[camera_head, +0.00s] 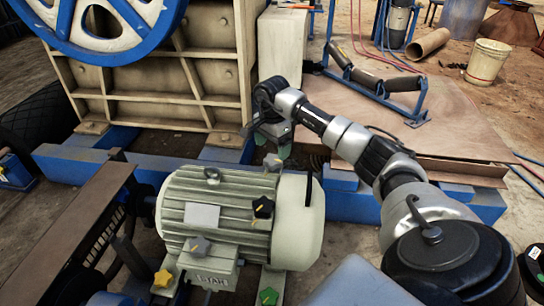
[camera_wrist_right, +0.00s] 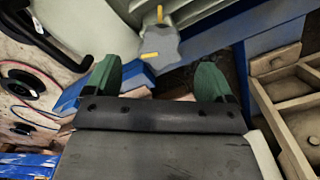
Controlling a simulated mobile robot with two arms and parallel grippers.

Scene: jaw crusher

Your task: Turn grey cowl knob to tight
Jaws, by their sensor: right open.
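The motor (camera_head: 229,222) has a pale ribbed body and a smooth rounded cowl (camera_head: 303,228) at its right end. A grey star-shaped knob (camera_head: 273,162) sits at the motor's far upper edge near the cowl. A grey lobed knob with yellow marks (camera_wrist_right: 163,46) shows in the right wrist view, beyond the fingertips and roughly between them. My right gripper (camera_head: 274,144) is just above and behind the far grey knob. Its green-tipped fingers (camera_wrist_right: 160,82) are apart with nothing between them. The left gripper is out of view.
Another grey knob (camera_head: 200,246), a black knob (camera_head: 263,207), a yellow knob (camera_head: 163,279) and a green knob (camera_head: 268,296) are on the motor. The beige crusher frame (camera_head: 160,75) with a blue wheel (camera_head: 135,45) stands behind. A rusty guard (camera_head: 70,230) is at left.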

